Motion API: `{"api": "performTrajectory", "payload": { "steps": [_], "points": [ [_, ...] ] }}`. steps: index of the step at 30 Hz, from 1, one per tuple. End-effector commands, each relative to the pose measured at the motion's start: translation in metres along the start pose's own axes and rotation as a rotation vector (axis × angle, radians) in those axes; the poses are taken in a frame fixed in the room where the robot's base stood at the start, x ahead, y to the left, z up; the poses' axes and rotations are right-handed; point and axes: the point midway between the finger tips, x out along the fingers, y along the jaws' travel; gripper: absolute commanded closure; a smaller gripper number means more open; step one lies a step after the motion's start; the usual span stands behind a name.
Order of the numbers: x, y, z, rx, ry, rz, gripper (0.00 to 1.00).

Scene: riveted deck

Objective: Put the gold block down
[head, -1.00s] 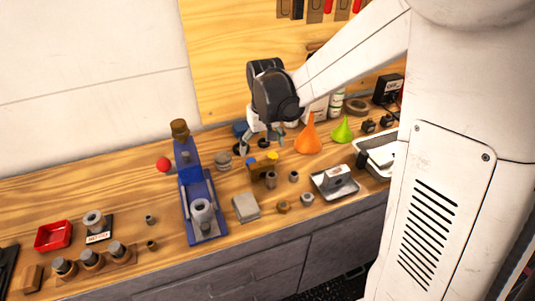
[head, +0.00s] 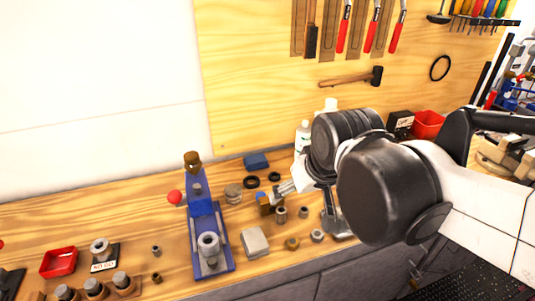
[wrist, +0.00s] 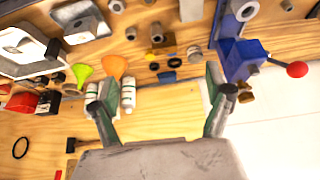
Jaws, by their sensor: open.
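My arm hides part of the bench to the right.
The blue press (head: 207,235) with a red ball knob stands left. A grey block (head: 254,242) and several small metal parts lie in front. Orange (wrist: 115,66) and green (wrist: 82,74) cones and white bottles (wrist: 128,95) stand nearby. A tool wall rises behind.

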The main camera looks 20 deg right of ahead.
Motion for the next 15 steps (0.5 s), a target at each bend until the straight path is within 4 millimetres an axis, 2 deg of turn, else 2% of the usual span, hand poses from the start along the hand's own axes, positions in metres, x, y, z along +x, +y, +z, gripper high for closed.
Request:
{"api": "performTrajectory", "payload": {
  "steps": [1,6,15],
  "points": [
    [-0.005,0.0,0.01,0.002,0.018,0.001,0.17],
    [-0.016,0.001,0.031,0.007,0.076,0.002,0.17],
    [-0.021,0.001,0.043,0.009,0.112,0.003,0.14]
  ]
}}
